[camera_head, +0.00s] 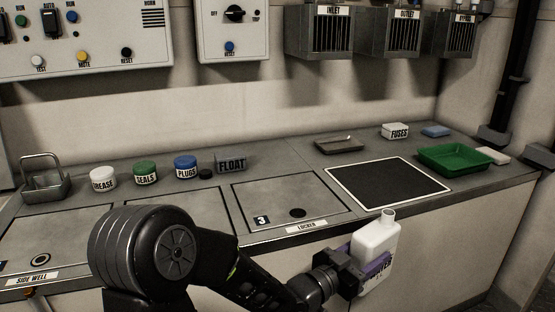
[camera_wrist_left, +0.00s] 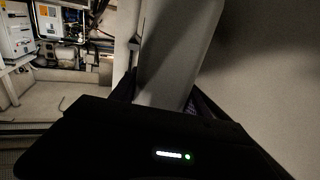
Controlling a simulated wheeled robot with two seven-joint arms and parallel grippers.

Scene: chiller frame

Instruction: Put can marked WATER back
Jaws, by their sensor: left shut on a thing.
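In the left wrist view the can (camera_wrist_left: 175,60) shows as a pale grey body between the fingers. My right gripper is not in view.
A black mat (camera_head: 386,183) with a white border lies on the counter, bare. A green tray (camera_head: 455,159) is to its right, a grey tray (camera_head: 340,145) behind it. The LOCKER lid (camera_head: 270,190) is left of it. Jars and a FLOAT block (camera_head: 231,164) stand further left.

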